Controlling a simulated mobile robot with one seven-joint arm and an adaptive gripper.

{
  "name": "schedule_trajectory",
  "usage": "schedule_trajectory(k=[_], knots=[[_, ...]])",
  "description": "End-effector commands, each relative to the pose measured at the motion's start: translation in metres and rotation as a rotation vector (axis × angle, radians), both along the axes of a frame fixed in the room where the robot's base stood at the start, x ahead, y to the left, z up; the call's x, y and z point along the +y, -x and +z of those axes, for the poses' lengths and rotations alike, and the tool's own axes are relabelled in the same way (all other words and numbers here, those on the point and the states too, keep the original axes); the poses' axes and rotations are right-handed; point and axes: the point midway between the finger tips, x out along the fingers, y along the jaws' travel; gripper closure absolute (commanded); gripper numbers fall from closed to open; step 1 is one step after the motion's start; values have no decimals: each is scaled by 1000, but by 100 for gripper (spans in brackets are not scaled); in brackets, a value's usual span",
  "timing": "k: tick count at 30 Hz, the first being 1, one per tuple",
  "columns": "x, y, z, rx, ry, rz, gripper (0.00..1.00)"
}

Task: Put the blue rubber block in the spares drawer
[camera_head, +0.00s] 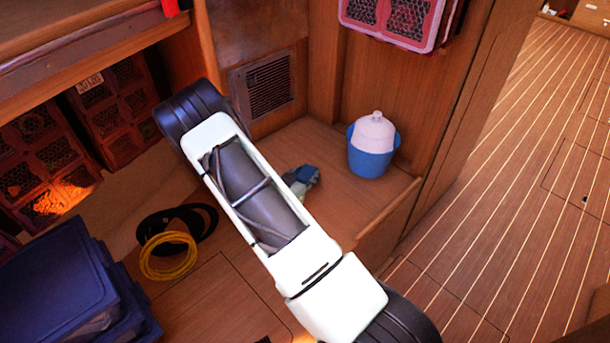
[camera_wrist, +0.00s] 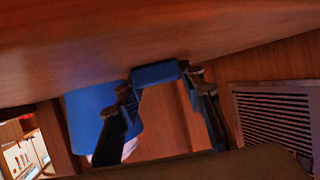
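The blue rubber block (camera_wrist: 155,73) shows in the wrist view between the two fingertips of my gripper (camera_wrist: 160,82), with a fingertip against each end. It is close to the wooden surface (camera_wrist: 130,35), and I cannot tell whether it touches it. In the head view my white arm covers much of the middle. A small blue and grey shape (camera_head: 302,177) beside it on the wooden bench is probably my gripper with the block, too small to tell apart. No drawer is clearly marked as the spares drawer.
Blue bins (camera_head: 65,285) are at lower left, a vent (camera_head: 265,85) on the wall. The plank floor (camera_head: 520,180) is open.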

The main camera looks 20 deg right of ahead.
Motion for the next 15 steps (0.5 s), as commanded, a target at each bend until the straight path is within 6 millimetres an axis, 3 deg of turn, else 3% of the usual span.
schedule_trajectory(k=[4,15], knots=[[0,0,0,1,-1,0,47],[0,0,5,1,-1,0,47]])
